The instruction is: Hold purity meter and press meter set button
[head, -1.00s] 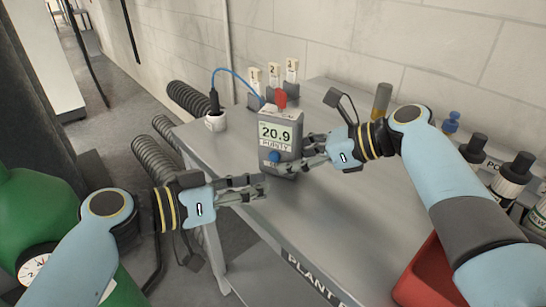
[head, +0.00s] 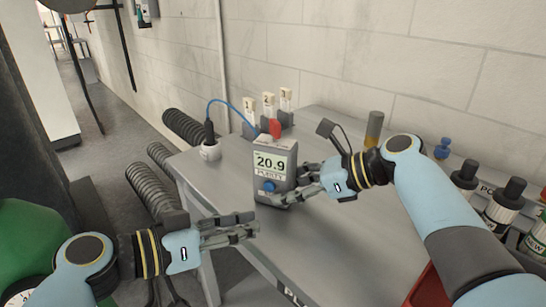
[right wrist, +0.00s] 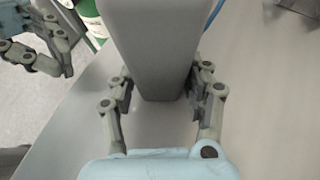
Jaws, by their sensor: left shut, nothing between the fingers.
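The grey purity meter (head: 277,180) stands upright near the left end of the bench. Its screen reads 20.9 with PURITY below, and it has a red part on top. The blue set button (head: 268,186) is low on its front. My right gripper (head: 293,199) is shut on the meter's lower body; the right wrist view shows a finger on each side of the meter (right wrist: 155,45). My left gripper (head: 254,224) is shut and empty, in front of and below the button, apart from it. It also shows in the right wrist view at upper left.
A blue cable runs from a white round socket (head: 210,151) to the meter. Numbered tags (head: 268,105) stand behind it. Bottles (head: 505,205) and a red tray (head: 430,290) are at right. The bench middle (head: 345,235) is clear. A green cylinder (head: 30,235) stands at left.

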